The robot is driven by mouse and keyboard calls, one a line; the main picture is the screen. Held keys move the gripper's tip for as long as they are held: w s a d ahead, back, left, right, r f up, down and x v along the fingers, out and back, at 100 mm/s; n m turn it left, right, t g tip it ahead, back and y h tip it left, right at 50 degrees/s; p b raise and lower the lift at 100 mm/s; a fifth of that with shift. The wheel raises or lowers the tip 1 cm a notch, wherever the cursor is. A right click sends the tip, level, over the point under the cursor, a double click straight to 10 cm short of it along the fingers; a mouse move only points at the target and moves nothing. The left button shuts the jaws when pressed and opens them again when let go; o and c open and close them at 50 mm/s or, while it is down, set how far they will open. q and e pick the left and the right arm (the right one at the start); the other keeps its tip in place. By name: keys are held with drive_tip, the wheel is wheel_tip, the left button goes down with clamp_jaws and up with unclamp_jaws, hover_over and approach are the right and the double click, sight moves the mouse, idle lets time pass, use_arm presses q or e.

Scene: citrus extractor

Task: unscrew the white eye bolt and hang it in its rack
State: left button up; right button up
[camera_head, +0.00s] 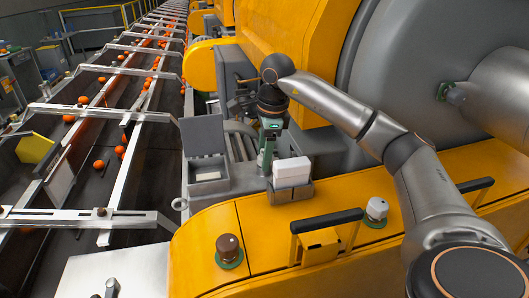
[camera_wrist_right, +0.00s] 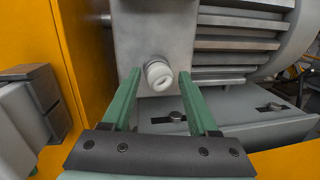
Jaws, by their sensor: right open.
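The white eye bolt (camera_wrist_right: 158,74) sticks out of a grey metal plate (camera_wrist_right: 155,30) in the right wrist view, its ring facing me. My right gripper (camera_wrist_right: 160,77) is open, with one green finger on each side of the bolt and gaps between. The fingers point towards the plate. In the head view my right gripper (camera_head: 268,150) points down behind the yellow cover, and the bolt is hidden. I cannot make out the rack for certain. My left gripper is not in view.
A white block (camera_head: 292,172) in a grey holder stands close to my right gripper. An open grey box (camera_head: 205,165) is to its left. The yellow cover (camera_head: 290,220) carries a brown knob (camera_head: 228,250), a white-topped knob (camera_head: 376,209) and black handles. A conveyor with oranges runs along the left.

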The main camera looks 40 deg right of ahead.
drive_tip(key=c, duration=0.8)
drive_tip(key=shift+o, duration=0.2)
drive_tip(key=n+y, duration=0.1)
drive_tip(key=n, duration=0.5)
drive_tip(key=shift+n, duration=0.3)
drive_tip(key=n+g, duration=0.1)
drive_tip(key=n, duration=0.4)
drive_tip(key=shift+d+n+y, duration=0.15)
drive_tip(key=shift+n+y, duration=0.15)
drive_tip(key=shift+y, duration=0.1)
drive_tip(key=o, duration=0.8)
drive_tip(key=shift+c, duration=0.2)
drive_tip(key=m, duration=0.6)
drive_tip(key=shift+t+h, duration=0.4)
drive_tip(key=m+h, duration=0.1)
drive_tip(key=m, duration=0.5)
drive_tip(key=shift+a, duration=0.2)
